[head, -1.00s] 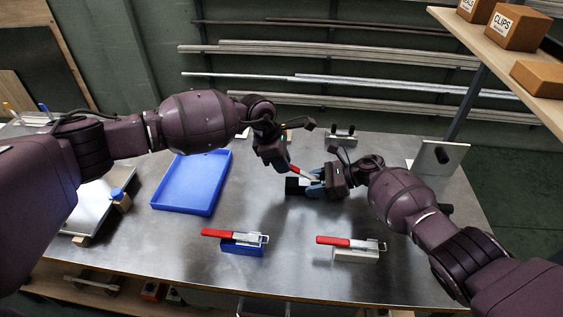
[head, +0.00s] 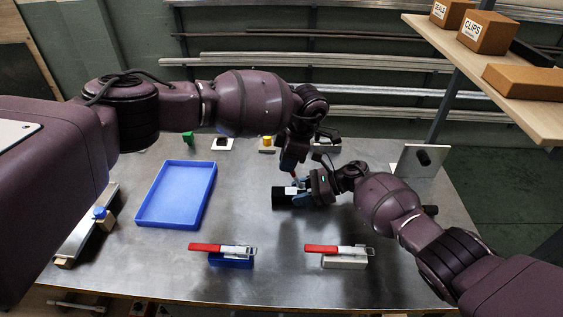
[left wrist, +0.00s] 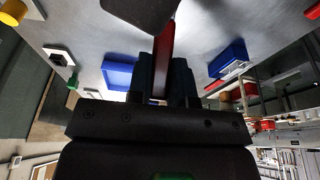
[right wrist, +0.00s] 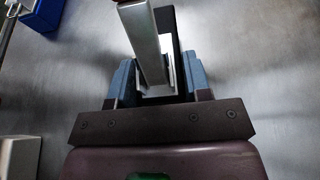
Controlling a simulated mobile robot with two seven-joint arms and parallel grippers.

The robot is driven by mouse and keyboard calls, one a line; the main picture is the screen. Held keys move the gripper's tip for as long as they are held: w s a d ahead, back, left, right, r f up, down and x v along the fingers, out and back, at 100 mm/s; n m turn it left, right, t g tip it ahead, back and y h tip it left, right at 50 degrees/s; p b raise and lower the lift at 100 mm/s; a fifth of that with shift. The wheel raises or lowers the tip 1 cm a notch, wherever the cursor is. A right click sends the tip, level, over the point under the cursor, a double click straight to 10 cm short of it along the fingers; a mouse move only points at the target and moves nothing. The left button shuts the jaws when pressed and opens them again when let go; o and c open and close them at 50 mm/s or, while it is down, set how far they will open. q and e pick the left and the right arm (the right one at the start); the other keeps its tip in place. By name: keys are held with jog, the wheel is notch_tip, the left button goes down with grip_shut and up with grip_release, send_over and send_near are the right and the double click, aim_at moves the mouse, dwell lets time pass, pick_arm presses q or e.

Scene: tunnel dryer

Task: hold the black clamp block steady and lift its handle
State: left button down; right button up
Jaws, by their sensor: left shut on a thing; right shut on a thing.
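The black clamp block (head: 283,198) lies on the metal table, partly hidden by my right gripper. My right gripper (head: 307,193) is shut on the block from the right. In the right wrist view, the blue fingers stand on either side of the black block (right wrist: 167,22), and a silver lever (right wrist: 145,45) rises from it. My left gripper (head: 293,174) is above the block, its fingers mostly hidden in the head view. In the left wrist view, the dark fingers are shut on the red handle (left wrist: 163,50). The handle's exact tilt is hard to tell.
A blue clamp (head: 230,262) and a white clamp (head: 345,262) with red handles lie at the table's front. An empty blue tray (head: 176,194) is at left. An upright plate (head: 417,160) stands at right, near a shelf (head: 490,75) with boxes.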

pick_arm(q)
jog(key=shift+d+y, duration=0.3)
pick_arm(e)
jog(key=shift+a, duration=0.1)
pick_arm(q)
jog(key=c, duration=1)
grip_release()
jog(key=shift+r, duration=0.1)
jog(key=v, duration=1.2)
jog(key=shift+a, duration=0.1)
dwell(0.4)
pick_arm(e)
jog(key=o, duration=1.1)
